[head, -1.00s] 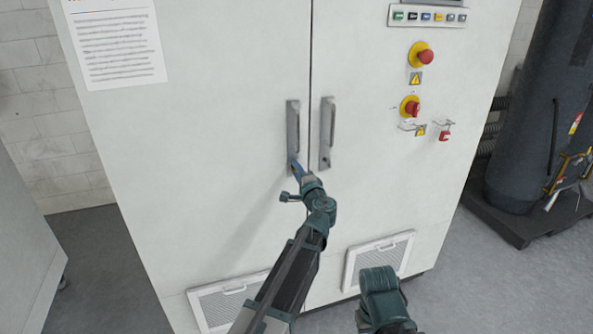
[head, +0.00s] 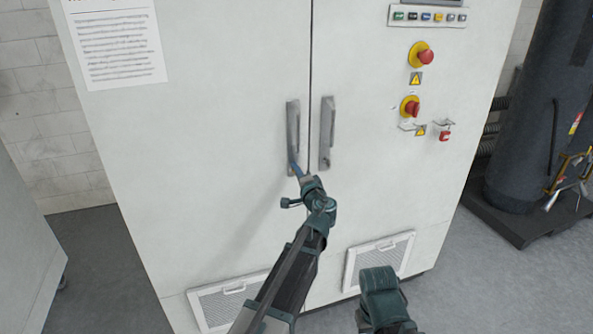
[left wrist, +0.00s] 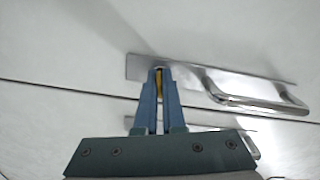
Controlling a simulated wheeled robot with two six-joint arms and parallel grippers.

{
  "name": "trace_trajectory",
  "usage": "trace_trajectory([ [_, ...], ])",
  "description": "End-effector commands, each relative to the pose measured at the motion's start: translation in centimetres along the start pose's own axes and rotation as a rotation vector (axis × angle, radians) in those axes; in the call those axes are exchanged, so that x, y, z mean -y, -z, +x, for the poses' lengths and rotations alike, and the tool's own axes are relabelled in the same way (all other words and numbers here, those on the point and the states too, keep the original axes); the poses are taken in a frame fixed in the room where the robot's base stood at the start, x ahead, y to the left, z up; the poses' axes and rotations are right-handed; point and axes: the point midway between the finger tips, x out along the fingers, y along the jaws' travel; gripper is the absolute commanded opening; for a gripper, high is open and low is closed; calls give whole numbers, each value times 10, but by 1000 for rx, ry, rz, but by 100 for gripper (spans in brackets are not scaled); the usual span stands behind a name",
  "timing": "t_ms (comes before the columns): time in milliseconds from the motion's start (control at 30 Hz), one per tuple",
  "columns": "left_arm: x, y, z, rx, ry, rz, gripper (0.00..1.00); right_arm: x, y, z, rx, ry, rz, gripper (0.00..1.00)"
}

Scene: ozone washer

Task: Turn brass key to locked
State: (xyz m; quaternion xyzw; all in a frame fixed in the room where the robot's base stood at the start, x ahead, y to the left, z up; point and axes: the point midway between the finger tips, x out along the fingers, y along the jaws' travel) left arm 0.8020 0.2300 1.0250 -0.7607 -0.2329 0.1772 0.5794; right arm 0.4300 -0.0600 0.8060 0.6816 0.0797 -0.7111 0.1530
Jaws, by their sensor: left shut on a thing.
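The brass key (left wrist: 159,82) shows as a yellow sliver between my left fingers in the left wrist view. It stands at the end of the left door's handle plate (left wrist: 140,66), and the fingers hide most of it, so its angle is hard to tell. My left gripper (left wrist: 159,90) is shut on the key, close against the plate. In the head view my left gripper (head: 296,170) is at the lower end of the left handle (head: 293,125); the key cannot be made out there.
The right door's handle (head: 327,130) is close beside, across the door seam. Red-and-yellow switches (head: 424,57) and a button row (head: 428,17) are on the cabinet at upper right. Vent grilles (head: 378,262) are low on the doors. A dark tank (head: 535,120) stands at right.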

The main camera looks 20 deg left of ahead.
Motion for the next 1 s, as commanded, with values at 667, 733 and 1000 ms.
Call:
trace_trajectory([
  [667,0,0,0,1,-1,-645,0,0,0,0,0,0,0,0],
  [733,0,0,0,1,0,-712,0,0,0,0,0,0,0,0],
  [1000,0,0,0,1,0,-958,0,0,0,0,0,0,0,0],
])
